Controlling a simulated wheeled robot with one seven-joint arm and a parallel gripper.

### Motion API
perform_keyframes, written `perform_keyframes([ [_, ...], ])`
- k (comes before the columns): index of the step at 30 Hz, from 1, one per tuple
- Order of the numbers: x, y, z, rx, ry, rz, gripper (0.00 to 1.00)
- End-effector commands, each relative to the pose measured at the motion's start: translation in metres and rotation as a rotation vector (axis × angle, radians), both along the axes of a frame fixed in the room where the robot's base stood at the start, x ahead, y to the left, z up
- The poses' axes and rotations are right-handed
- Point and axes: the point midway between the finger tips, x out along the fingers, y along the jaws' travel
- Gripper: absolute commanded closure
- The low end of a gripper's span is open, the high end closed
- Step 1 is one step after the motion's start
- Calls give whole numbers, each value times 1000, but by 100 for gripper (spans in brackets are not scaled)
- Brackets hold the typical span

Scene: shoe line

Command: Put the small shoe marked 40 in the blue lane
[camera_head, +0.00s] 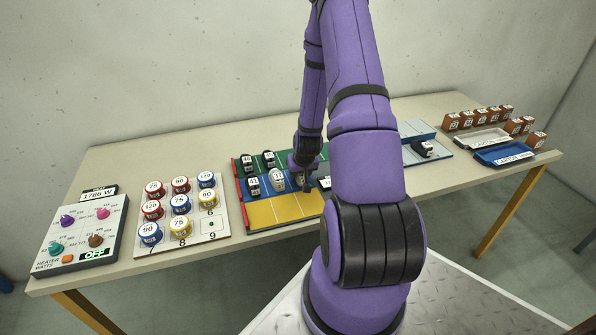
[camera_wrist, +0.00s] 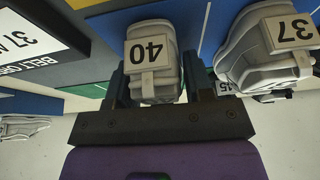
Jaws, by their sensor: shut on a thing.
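The small shoe marked 40 (camera_wrist: 152,75) is pale grey and sits between the two fingers of my gripper (camera_wrist: 150,92) in the wrist view. My gripper is shut on it. A grey shoe marked 37 (camera_wrist: 262,55) is beside it to the right in that view. In the head view my gripper (camera_head: 306,178) is at the right part of the blue lane (camera_head: 289,187) of the lane board. A white shoe (camera_head: 278,179) and a black shoe (camera_head: 253,186) stand in that lane. I cannot tell whether the held shoe touches the lane.
Black shoes (camera_head: 268,159) stand in the green lane behind; the yellow lane (camera_head: 283,209) in front is clear where visible. Right are trays (camera_head: 508,154) and brown boxes.

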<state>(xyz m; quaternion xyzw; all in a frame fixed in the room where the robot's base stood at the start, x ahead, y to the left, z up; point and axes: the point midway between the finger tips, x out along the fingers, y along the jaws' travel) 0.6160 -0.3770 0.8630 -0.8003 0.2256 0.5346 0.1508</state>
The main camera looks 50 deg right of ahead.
Motion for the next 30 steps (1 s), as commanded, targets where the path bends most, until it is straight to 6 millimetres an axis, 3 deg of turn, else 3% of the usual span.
perform_keyframes([
  [7,0,0,-3,1,1,0,77],
  [8,0,0,-3,0,0,0,48],
  [11,0,0,-3,0,0,0,27],
  [22,0,0,2,-1,-1,0,27],
  [30,-11,6,35,-2,-2,0,27],
])
